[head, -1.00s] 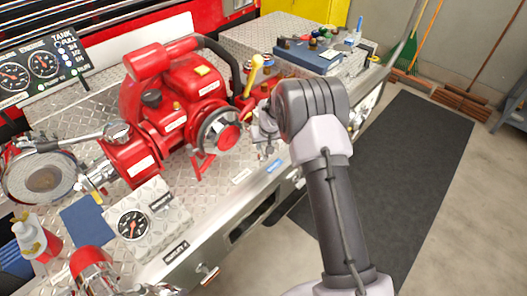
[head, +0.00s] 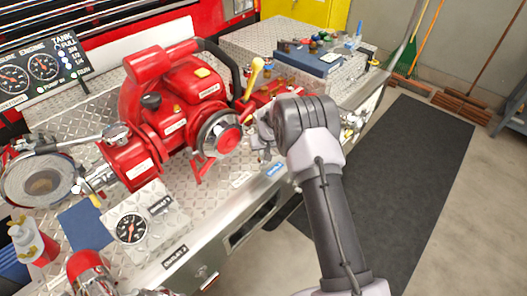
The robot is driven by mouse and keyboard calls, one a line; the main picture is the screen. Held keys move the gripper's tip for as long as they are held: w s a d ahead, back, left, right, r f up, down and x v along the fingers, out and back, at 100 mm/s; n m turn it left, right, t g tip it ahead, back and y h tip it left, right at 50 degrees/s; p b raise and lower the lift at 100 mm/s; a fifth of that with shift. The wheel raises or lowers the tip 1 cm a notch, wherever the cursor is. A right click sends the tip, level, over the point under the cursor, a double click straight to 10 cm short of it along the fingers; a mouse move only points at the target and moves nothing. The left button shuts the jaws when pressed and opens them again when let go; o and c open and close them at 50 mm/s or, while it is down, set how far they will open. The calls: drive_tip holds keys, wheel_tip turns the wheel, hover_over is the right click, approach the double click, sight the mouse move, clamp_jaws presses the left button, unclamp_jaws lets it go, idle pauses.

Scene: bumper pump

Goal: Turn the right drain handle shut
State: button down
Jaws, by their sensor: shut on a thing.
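My gripper (head: 264,140) is at the front edge of the diamond-plate bumper deck, just right of the red pump (head: 180,105). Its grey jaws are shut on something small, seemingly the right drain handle. The handle is hidden behind the jaws and my dark wrist, so its turn angle cannot be read. A blue label (head: 273,168) shows on the deck edge just below the gripper. A yellow-knobbed lever (head: 256,76) stands upright behind the gripper, apart from it.
A gauge box (head: 131,228) and a hose coil (head: 40,185) are on the left. A dark blue case (head: 308,58) lies on the deck at the back right. The black floor mat (head: 415,160) to the right is clear.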

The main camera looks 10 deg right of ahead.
drive_tip(key=shift+a+f+m+h+b, duration=0.15)
drive_tip(key=shift+m+h+b, duration=0.25)
drive_tip(key=shift+m+b, duration=0.65)
drive_tip(key=m+h+b, duration=0.1)
drive_tip(key=m+b, duration=0.1)
drive_tip(key=b, duration=0.1)
drive_tip(key=shift+f+m, duration=0.1)
drive_tip(key=shift+m, duration=0.15)
drive_tip(key=m+b, duration=0.1)
drive_tip(key=m, duration=0.1)
drive_tip(key=m+g+h+b, duration=0.1)
drive_tip(key=b, duration=0.1)
drive_tip(key=shift+r+m+b, duration=0.2)
drive_tip(key=shift+m+b, duration=0.1)
drive_tip(key=shift+m, duration=0.1)
drive_tip(key=c, duration=1.5)
unclamp_jaws()
drive_tip(key=shift+r, duration=0.1)
drive_tip(key=p+v, duration=0.1)
drive_tip(key=v, duration=0.4)
drive_tip(key=p+v, duration=0.2)
drive_tip(key=v, duration=0.4)
drive_tip(key=p+v, duration=0.2)
drive_tip(key=v, duration=0.4)
drive_tip(key=shift+w+a+r, duration=0.1)
drive_tip(key=shift+a+r, duration=0.05)
drive_tip(key=shift+a, duration=0.2)
